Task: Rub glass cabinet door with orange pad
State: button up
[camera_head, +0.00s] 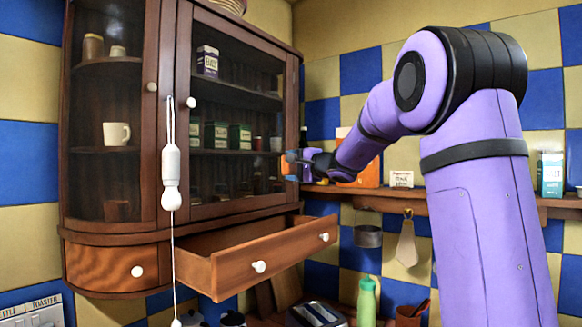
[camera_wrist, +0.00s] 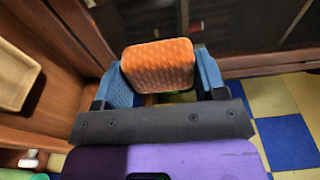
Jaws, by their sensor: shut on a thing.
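The wooden cabinet with glass doors (camera_head: 238,100) hangs on the tiled wall at the left in the head view. Its dark glass door (camera_wrist: 250,25) also shows at the top of the wrist view. My gripper (camera_head: 298,165) is at the right edge of the cabinet, in front of the glass. In the wrist view, the blue fingers of my gripper (camera_wrist: 160,82) are shut on the orange pad (camera_wrist: 158,66), one on each side. The orange pad (camera_head: 288,165) is small in the head view. I cannot tell whether it touches the glass.
An open drawer (camera_head: 245,262) juts out below the doors and shows at the left in the wrist view (camera_wrist: 20,75). A white pull cord handle (camera_head: 171,175) hangs in front of the cabinet. A shelf (camera_head: 450,200) with boxes runs to the right.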

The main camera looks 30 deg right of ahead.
aim_at(263, 160)
jog(key=a, duration=0.1)
jog(key=a+r, duration=0.1)
jog(key=a, duration=0.2)
jog(key=shift+s+r, duration=0.25)
jog(key=shift+a+x, duration=0.2)
jog(key=shift+x, duration=1.3)
jog(key=shift+a+x, duration=0.2)
jog(key=shift+x, duration=1.3)
jog(key=shift+x, duration=0.9)
jog(key=shift+w+d, duration=0.35)
jog(key=shift+d, duration=0.55)
jog(key=shift+w+d, duration=0.3)
jog(key=shift+d, duration=0.6)
jog(key=shift+a, duration=0.2)
